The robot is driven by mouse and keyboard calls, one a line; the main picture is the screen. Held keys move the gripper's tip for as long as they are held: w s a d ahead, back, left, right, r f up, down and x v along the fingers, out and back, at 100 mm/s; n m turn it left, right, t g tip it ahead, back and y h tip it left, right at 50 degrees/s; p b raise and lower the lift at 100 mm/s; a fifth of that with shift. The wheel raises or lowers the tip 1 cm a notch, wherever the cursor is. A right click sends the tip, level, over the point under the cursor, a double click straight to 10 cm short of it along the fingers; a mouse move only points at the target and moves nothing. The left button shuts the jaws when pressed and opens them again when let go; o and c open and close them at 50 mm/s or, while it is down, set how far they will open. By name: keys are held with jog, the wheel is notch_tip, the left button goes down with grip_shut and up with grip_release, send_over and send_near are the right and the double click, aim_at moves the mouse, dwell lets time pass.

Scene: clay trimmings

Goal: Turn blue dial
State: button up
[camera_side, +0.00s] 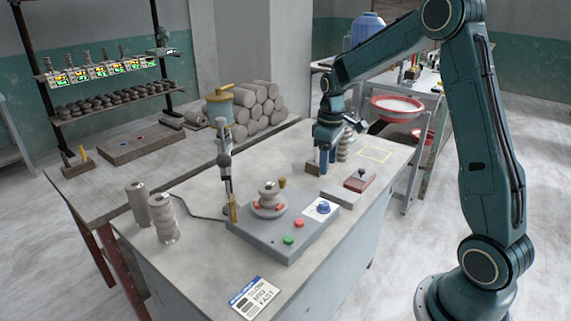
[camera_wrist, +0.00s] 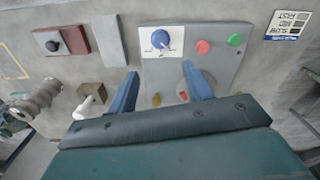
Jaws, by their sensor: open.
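The blue dial (camera_side: 323,208) sits on a white plate at the right end of the grey control box (camera_side: 270,245). In the wrist view the blue dial (camera_wrist: 160,39) shows on its white plate with marks around it, ahead of my fingers and not touched. My gripper (camera_side: 328,160) is open and empty, above the table behind and beyond the dial in the side view. In the wrist view my gripper (camera_wrist: 160,90) shows two blue fingers wide apart, pointing towards the box. A card (camera_side: 254,298) reading SLOW, MID and FAST lies at the table's front corner.
A red button (camera_side: 299,223) and a green button (camera_side: 288,239) are beside the dial. A grey clay piece (camera_side: 268,195) stands on the box's round plate. A red box with a black knob (camera_side: 360,180) and a wooden block (camera_side: 313,168) are near my gripper.

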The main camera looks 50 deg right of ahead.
aim_at(324, 203)
notch_tip(324, 203, down, 14)
jog(key=shift+r, duration=0.15)
dwell(0.7)
jog(key=c, duration=1)
jog(key=shift+o, duration=0.2)
jog(key=m, duration=0.4)
jog(key=shift+m, duration=2.4)
